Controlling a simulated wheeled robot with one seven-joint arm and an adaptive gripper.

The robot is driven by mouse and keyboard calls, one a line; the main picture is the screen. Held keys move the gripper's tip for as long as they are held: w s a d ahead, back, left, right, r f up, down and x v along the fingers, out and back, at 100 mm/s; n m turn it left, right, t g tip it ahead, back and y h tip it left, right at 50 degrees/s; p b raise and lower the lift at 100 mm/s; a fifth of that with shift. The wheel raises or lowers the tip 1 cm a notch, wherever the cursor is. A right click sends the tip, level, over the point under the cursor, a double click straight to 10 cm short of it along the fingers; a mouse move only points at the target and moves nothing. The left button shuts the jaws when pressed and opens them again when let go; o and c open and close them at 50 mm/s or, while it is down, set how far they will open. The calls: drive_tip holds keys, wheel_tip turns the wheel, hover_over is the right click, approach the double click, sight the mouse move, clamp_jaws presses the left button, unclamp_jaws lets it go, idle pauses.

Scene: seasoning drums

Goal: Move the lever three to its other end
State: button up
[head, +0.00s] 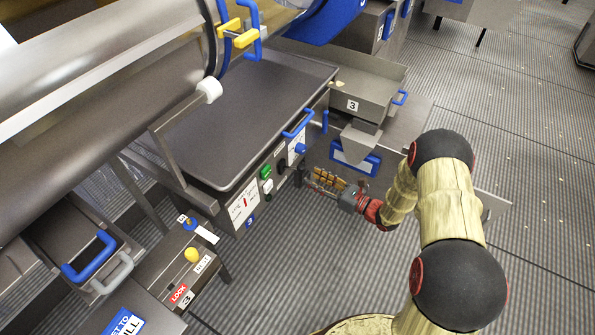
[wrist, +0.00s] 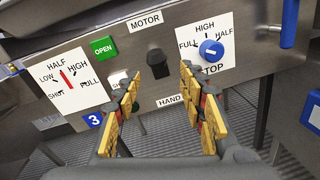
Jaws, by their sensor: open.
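The control panel (wrist: 120,60) of the drum machine faces my gripper, with a blue "3" badge (wrist: 94,120) at its lower left. A black switch lever (wrist: 158,66) sits between the labels MOTOR above and HAND below. No part is labelled as lever three; the black lever is the lever-like part in front of me. In the head view the panel (head: 243,206) is left of my gripper (head: 318,180). In the wrist view my gripper (wrist: 159,82) is open and empty, its yellow-padded fingers on either side of the black lever, apparently short of it.
Left of the lever are a green OPEN button (wrist: 103,47), a partly hidden white button and a dial with red pointer (wrist: 66,79). A blue knob (wrist: 211,50) sits to its right. A blue upright bar (wrist: 289,22) and a blue-framed part (head: 355,160) stand farther right.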

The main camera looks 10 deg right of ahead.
sight(297, 168)
drive_tip(key=shift+n, duration=0.4)
drive_tip(key=x, duration=0.2)
drive_tip(key=b+x, duration=0.1)
drive_tip(key=x, duration=0.2)
drive_tip(key=r+b+x, duration=0.1)
drive_tip(key=x, duration=0.1)
drive_tip(key=shift+w+a, duration=0.25)
drive_tip(key=shift+a, duration=0.1)
drive_tip(key=shift+c, duration=0.6)
clamp_jaws()
